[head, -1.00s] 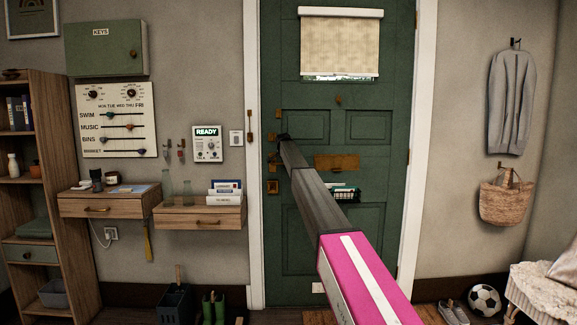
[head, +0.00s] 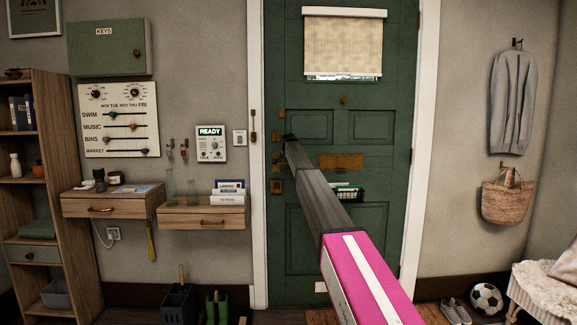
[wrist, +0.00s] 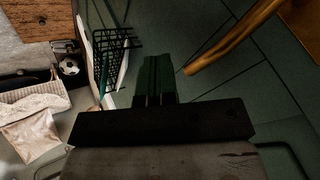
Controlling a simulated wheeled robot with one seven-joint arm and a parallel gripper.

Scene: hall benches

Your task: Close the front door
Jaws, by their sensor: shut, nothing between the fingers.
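The green front door (head: 305,245) stands in its white frame in the head view, flush or nearly so. I cannot tell whether a small gap is left at its left edge. Brass fittings sit along that edge, among them a square one (head: 276,187). My gripper (head: 287,139) is at the left part of the door, its fingertips small and dark there. In the wrist view my fingers (wrist: 155,80) are together with nothing between them, in front of the green panel. A curved brass bar (wrist: 232,38) lies to their right. Contact with the door is not clear.
A wire basket (head: 349,194) hangs on the door, and it shows left of my fingers in the wrist view (wrist: 112,48). Wooden drawers (head: 203,214) are on the left wall. A ball (head: 486,298), shoes (head: 455,312) and a bench (head: 545,295) are at the right.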

